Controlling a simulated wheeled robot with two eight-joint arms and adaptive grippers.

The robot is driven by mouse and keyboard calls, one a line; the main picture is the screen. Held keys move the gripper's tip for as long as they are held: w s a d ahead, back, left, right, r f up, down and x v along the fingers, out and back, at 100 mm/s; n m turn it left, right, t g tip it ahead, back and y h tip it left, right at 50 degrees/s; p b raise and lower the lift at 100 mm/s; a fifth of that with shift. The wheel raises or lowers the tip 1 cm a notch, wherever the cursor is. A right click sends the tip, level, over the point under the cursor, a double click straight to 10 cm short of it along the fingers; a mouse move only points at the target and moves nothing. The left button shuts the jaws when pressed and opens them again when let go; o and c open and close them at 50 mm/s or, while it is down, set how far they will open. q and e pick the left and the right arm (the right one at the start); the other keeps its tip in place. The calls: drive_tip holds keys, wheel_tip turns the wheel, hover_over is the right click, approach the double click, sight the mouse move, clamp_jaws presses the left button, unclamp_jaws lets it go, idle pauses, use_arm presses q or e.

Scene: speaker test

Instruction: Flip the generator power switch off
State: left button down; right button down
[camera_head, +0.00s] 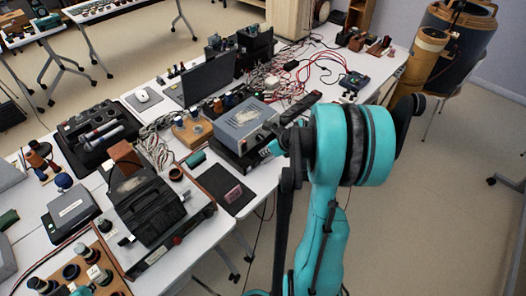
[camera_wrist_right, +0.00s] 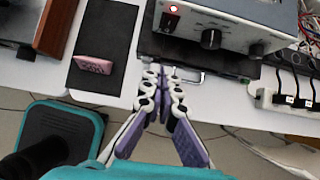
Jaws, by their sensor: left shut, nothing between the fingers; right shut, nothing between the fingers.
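A grey metal box (camera_head: 245,122), which I take to be the generator, sits on a black unit near the table's front edge. In the right wrist view the front of this box (camera_wrist_right: 235,12) is at the top. A small red-lit switch (camera_wrist_right: 173,9) shows at its left end and a black knob (camera_wrist_right: 210,39) to the right. Whether the switch is on or off is unclear. My right gripper (camera_wrist_right: 164,76) is shut and empty, in front of and below the switch, apart from it. In the head view my right arm mostly hides that gripper. My left gripper is in neither view.
A black mat (camera_head: 222,185) with a small pink block (camera_head: 233,193) lies left of the box. Tangled cables and a white power strip (camera_wrist_right: 285,103) lie to the right. An open black case (camera_head: 145,205) and other devices crowd the table. Floor in front is open.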

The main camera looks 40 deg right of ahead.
sight(245, 148)
drive_tip(key=shift+w+a+f+b, duration=0.15)
drive_tip(key=shift+w+f+b, duration=0.4)
drive_tip(key=shift+w+f, duration=0.7)
drive_tip(key=shift+w+a+f+b, duration=0.1)
drive_tip(key=shift+w+f+b, duration=0.4)
drive_tip(key=shift+w+f, duration=0.75)
drive_tip(key=shift+w+a+f+b, duration=0.15)
drive_tip(key=shift+w+f+b, duration=0.5)
drive_tip(key=shift+w, duration=1.05)
drive_tip(key=shift+f, duration=0.1)
drive_tip(key=shift+w+f+b, duration=0.25)
drive_tip(key=shift+b, duration=0.05)
drive_tip(key=shift+r, duration=0.25)
